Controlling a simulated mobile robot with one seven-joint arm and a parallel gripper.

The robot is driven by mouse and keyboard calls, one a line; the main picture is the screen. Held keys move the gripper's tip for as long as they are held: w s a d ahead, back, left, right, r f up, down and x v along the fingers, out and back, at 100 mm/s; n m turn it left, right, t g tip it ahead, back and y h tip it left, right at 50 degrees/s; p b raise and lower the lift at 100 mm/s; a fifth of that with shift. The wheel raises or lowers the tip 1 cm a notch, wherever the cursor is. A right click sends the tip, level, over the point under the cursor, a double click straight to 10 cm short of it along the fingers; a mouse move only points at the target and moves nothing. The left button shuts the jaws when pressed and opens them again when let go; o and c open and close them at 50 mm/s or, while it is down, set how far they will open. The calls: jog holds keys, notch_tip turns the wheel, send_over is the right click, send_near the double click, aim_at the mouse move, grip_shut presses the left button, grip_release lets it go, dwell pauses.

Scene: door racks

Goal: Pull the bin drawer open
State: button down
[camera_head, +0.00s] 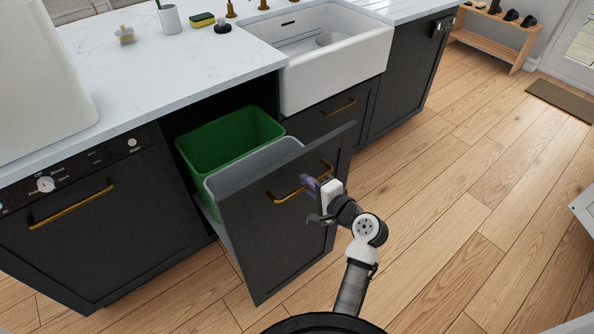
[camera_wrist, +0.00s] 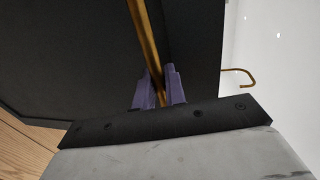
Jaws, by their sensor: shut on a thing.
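The bin drawer (camera_head: 280,222) is a dark front panel pulled well out from under the counter in the head view. A green bin (camera_head: 228,138) and a grey bin (camera_head: 255,168) stand inside it. Its brass handle (camera_head: 292,192) runs across the panel's upper part. My gripper (camera_head: 309,187) is at the handle's right part. In the wrist view the purple fingers (camera_wrist: 159,90) are shut around the brass handle bar (camera_wrist: 146,40), one on each side. The panel fills much of the wrist view behind them.
A dishwasher (camera_head: 90,215) is left of the drawer. A white sink (camera_head: 325,55) and dark cabinets are to the right. Wooden floor (camera_head: 470,200) is open on the right. A low wooden rack (camera_head: 495,35) stands far back.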

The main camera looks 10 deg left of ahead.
jog(key=shift+f+v, duration=0.2)
jog(key=shift+v, duration=0.6)
jog(key=shift+f+v, duration=0.15)
jog(key=shift+v, duration=0.7)
jog(key=shift+d, duration=0.1)
jog(key=c, duration=1.5)
grip_release()
jog(key=shift+c, duration=0.2)
jog(key=b+v, duration=0.2)
jog(key=v, duration=1.1)
jog(key=shift+s+d, duration=0.3)
